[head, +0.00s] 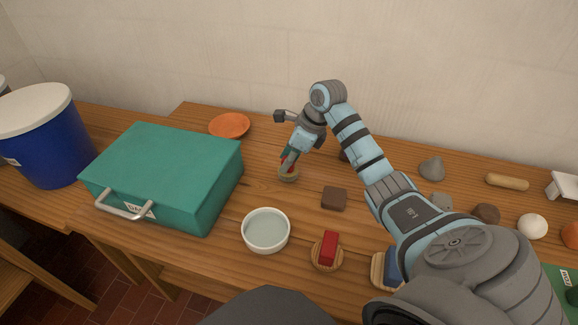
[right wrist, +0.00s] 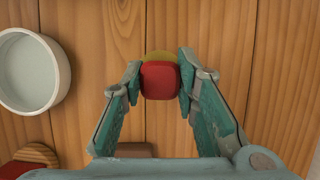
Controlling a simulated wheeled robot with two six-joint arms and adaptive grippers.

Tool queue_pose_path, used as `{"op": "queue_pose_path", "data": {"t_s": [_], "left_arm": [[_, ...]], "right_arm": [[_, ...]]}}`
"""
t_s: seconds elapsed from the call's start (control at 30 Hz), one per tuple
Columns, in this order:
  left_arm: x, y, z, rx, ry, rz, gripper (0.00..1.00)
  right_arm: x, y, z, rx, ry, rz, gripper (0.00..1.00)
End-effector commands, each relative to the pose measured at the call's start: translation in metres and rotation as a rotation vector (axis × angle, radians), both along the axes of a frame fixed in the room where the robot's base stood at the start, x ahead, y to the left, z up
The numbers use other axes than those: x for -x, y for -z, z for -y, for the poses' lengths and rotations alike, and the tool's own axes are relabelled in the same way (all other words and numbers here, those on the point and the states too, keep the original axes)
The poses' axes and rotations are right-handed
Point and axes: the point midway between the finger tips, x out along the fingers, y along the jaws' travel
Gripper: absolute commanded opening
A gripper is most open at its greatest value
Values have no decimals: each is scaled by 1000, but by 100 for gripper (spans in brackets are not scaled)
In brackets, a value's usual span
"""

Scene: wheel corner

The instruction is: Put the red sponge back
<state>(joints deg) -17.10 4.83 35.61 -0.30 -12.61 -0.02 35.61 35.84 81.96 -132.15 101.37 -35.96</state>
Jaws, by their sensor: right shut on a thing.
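My right gripper (head: 289,163) is shut on a red block with a yellowish rounded part beneath it, which looks like the red sponge (right wrist: 160,80). In the head view the sponge's tan base (head: 288,176) shows below the fingers, close to the table. I cannot tell whether it touches the wood. In the right wrist view the sponge sits between both fingertips (right wrist: 160,82). A second red block (head: 330,245) on a round wooden base stands to the front, right of the white bowl (head: 266,230). My left gripper is not in view.
A teal case (head: 165,170) with a metal handle stands left. An orange dish (head: 229,125) lies behind it. A brown block (head: 334,198) is just right of the sponge.

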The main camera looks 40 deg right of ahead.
Motion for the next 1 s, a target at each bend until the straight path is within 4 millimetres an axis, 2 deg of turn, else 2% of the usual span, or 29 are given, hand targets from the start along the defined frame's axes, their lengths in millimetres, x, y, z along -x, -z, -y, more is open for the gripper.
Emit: {"op": "queue_pose_path", "data": {"t_s": [0.03, 0.1, 0.4, 0.43, 0.53, 0.57, 0.87, 1.0], "left_arm": [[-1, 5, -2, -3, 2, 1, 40], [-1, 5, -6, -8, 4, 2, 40], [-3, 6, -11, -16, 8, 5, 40], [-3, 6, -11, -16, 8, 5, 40], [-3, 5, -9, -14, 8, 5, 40], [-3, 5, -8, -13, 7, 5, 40], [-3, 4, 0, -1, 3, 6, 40], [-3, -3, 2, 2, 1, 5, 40]], "right_arm": [[1, 13, 0, -1, 0, -3, 5], [0, 19, 0, 0, 0, -1, 5], [0, 20, 0, 1, 0, -1, 5], [0, 21, 0, 1, 0, -1, 29], [0, 20, 0, 1, 0, -1, 45], [0, 20, 0, 1, 0, -1, 48], [0, 17, 0, 0, 0, 0, 48], [5, -3, 5, 3, 2, 2, 48]]}}
